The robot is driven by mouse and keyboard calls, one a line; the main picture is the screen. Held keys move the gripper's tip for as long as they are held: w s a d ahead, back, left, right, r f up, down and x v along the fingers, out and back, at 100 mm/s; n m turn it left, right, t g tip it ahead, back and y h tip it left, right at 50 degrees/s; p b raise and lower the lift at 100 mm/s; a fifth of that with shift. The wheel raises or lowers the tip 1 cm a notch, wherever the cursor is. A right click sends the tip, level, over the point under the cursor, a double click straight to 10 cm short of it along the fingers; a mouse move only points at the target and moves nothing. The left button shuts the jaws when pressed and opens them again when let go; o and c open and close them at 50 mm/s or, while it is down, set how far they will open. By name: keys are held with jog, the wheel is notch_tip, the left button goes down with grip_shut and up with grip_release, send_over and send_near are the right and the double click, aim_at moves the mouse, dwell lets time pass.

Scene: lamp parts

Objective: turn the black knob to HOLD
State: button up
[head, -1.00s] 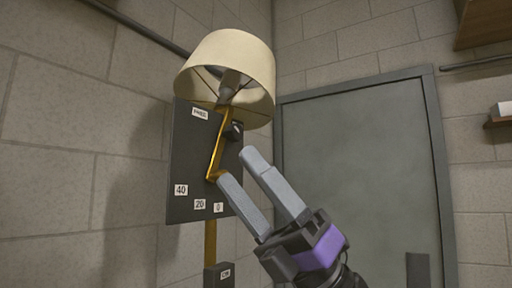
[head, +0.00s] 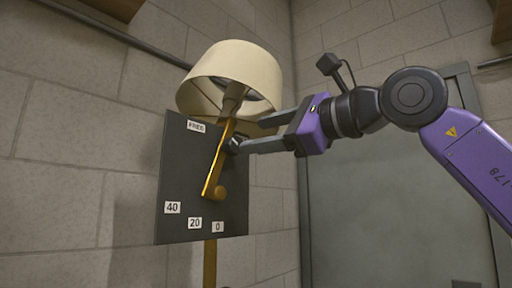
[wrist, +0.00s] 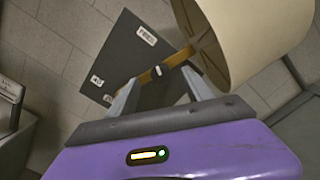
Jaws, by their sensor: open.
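The black knob (head: 235,145) sits at the upper right of a dark panel, beside a brass arm (head: 215,165) that slants up to the lamp. A FREE label (head: 196,127) is on the panel's top edge; I see no HOLD label. My gripper (head: 252,134) is open and comes in from the right, its fingertips close to the knob. In the wrist view the knob (wrist: 158,71) shows between the fingertips (wrist: 162,80), small and dark with a pale mark. I cannot tell whether either finger touches it.
A cream lampshade (head: 232,78) hangs just above the fingers. The dark panel (head: 175,180) bears 40, 20 and 0 labels low down. A grey door (head: 400,220) stands behind at right. A rail (head: 110,35) runs along the left wall.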

aim_at(237, 145)
jog(key=shift+n+h, duration=0.3)
jog(key=p+x, duration=0.1)
jog(key=x, duration=0.2)
jog(key=p+x, duration=0.1)
jog(key=x, duration=0.2)
jog(key=shift+w+f+p, duration=0.2)
jog(key=shift+w+p, duration=0.1)
jog(key=shift+w, duration=0.25)
jog(key=shift+w+a+f, duration=0.15)
jog(key=shift+w+a, duration=0.15)
jog(key=shift+a, duration=0.15)
grip_shut()
